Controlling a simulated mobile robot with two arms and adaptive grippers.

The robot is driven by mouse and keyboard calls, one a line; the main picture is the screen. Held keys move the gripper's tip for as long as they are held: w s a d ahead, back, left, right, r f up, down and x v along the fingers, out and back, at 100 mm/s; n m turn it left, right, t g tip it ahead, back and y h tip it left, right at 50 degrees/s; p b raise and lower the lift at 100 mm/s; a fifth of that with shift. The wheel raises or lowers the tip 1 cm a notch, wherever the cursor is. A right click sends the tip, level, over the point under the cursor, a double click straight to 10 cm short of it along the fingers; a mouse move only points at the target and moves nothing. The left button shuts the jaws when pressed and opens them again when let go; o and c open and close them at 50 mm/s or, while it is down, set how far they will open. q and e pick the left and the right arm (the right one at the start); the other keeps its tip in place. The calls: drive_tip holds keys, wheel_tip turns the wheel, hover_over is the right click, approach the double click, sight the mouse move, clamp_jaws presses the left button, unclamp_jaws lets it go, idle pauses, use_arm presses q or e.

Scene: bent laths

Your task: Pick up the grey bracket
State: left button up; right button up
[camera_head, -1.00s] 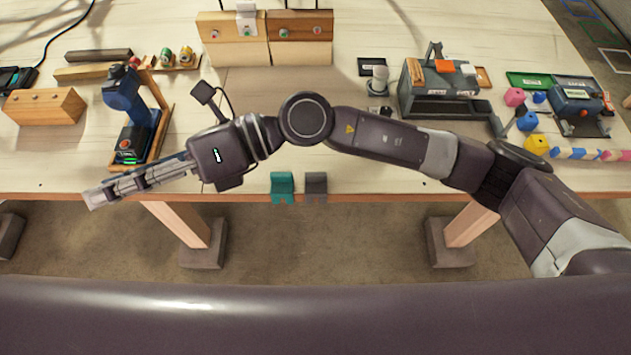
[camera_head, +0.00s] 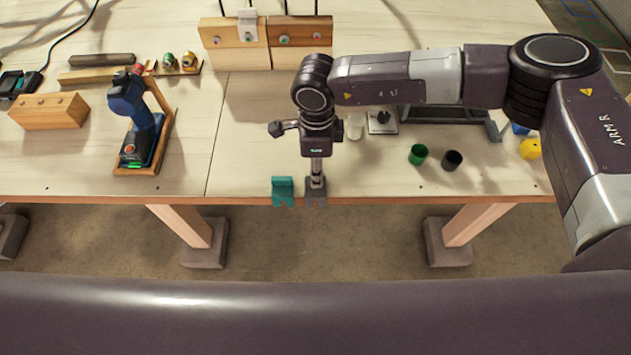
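The grey bracket (camera_head: 316,196) sits at the front edge of the table, just right of a teal bracket (camera_head: 282,192). My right gripper (camera_head: 316,177) points down at the grey bracket, its fingers seen narrow, end-on to its upper part. The fingers cover part of the bracket, and I cannot tell whether they touch it or are closed on it. My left gripper is not in view.
A blue drill (camera_head: 128,105) stands in a wooden holder at left. A green cup (camera_head: 418,154) and a dark cup (camera_head: 452,160) stand right of the gripper. A wooden block (camera_head: 48,110) lies far left. The table front left of the teal bracket is clear.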

sight(315, 191)
drive_tip(key=shift+a+f+p, duration=0.1)
drive_tip(key=shift+f+p, duration=0.3)
drive_tip(key=shift+f, duration=1.05)
drive_tip(key=shift+c, duration=0.4)
clamp_jaws()
